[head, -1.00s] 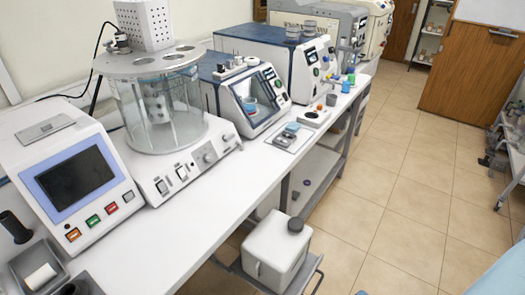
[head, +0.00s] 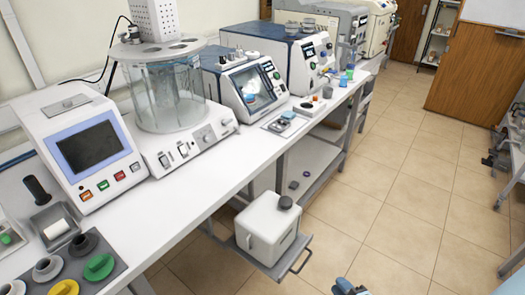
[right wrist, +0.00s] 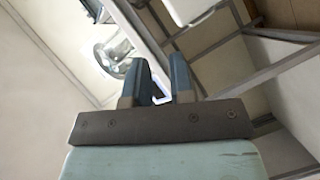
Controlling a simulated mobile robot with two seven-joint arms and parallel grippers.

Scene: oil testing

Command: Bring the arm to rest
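My right gripper (head: 350,287) shows at the bottom edge of the head view, with only its blue-grey fingertips in the frame. It hangs over the tiled floor, to the right of the bench and clear of it. In the right wrist view, the two fingers (right wrist: 162,82) stand apart with an empty gap between them, so the gripper is open and holds nothing. My left gripper is not in view.
A long white bench (head: 205,190) with several instruments runs along the left. A white canister (head: 266,225) stands on a low shelf beside it, left of my gripper. A grey rack (head: 508,150) is at the right edge. The tiled floor (head: 400,200) between is clear.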

